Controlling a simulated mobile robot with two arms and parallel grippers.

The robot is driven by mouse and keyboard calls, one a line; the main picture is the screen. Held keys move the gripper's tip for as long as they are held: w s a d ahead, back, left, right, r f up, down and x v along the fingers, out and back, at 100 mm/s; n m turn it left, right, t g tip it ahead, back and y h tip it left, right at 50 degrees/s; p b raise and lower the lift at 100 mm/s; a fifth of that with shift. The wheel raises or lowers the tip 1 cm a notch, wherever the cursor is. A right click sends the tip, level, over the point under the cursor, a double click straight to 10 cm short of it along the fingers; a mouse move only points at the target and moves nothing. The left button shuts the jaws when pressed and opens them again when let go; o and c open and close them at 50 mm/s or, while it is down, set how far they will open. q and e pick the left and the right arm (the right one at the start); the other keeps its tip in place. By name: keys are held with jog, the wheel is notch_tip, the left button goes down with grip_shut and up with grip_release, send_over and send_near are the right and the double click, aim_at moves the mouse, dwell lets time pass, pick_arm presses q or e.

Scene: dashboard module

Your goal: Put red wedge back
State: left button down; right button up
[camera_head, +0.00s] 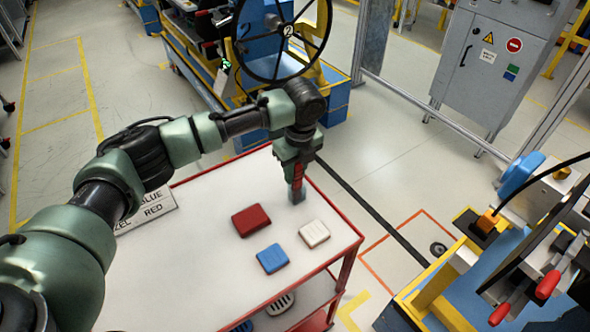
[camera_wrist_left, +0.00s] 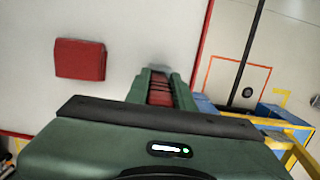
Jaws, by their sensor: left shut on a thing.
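A red block (camera_head: 251,220), likely the red wedge, lies flat on the white top of the red-edged cart (camera_head: 150,280). It also shows at the upper left of the left wrist view (camera_wrist_left: 80,59). My left gripper (camera_head: 297,190) points down near the cart's right edge, to the right of the red block and apart from it. My right gripper is out of view.
A blue ribbed block (camera_head: 272,259) and a white one (camera_head: 314,233) lie near the red block. A sign (camera_head: 150,208) with colour names lies at the cart's left. A blue and yellow fixture (camera_head: 440,290) stands at the right. The cart's front left is clear.

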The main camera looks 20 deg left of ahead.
pick_arm(q)
jog(key=c, duration=1.2)
grip_release()
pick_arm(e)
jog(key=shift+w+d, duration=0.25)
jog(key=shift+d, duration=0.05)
pick_arm(q)
jog(key=r, duration=0.4)
jog(key=r+b, duration=0.1)
jog(key=r, duration=0.3)
jog(key=s+d+r+b, duration=0.1)
jog(key=r, duration=0.3)
jog(key=shift+d, duration=0.1)
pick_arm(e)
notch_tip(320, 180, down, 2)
